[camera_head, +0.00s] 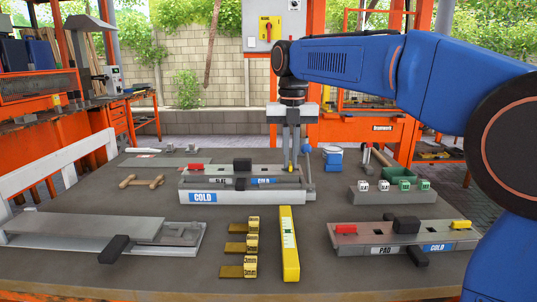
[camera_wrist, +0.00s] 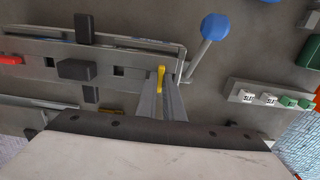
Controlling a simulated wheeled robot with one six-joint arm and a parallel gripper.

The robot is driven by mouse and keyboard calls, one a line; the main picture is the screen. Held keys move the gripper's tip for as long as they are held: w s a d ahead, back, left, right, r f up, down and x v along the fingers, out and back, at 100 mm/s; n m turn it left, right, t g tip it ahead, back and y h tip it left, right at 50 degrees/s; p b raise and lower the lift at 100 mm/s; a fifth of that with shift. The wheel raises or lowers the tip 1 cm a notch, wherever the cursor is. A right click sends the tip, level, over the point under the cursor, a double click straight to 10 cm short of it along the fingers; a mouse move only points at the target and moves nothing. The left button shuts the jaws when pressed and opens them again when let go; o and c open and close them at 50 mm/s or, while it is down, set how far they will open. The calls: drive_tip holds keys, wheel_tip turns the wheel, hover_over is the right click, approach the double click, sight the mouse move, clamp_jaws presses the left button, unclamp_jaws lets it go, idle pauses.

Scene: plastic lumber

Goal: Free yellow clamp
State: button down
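A yellow clamp (camera_head: 291,167) sits at the right end of the rear grey fixture (camera_head: 228,184), which carries blue and white COLD labels. My gripper (camera_head: 292,160) points down at that end, its two narrow fingers close together over the clamp. In the wrist view the yellow clamp (camera_wrist: 160,76) shows between the fingertips (camera_wrist: 161,85). Whether the fingers touch it is unclear. A red clamp (camera_head: 192,168) and a black block (camera_head: 242,165) are on the same fixture. Another yellow clamp (camera_head: 461,224) is on the front right fixture (camera_head: 405,238).
A lever with a blue knob (camera_wrist: 215,26) stands close right of my gripper. A tray of white and green blocks (camera_head: 392,192) is further right.

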drive_tip(key=c, duration=1.7)
unclamp_jaws()
drive_tip(key=shift+c, duration=0.2)
drive_tip(key=shift+r, duration=3.5)
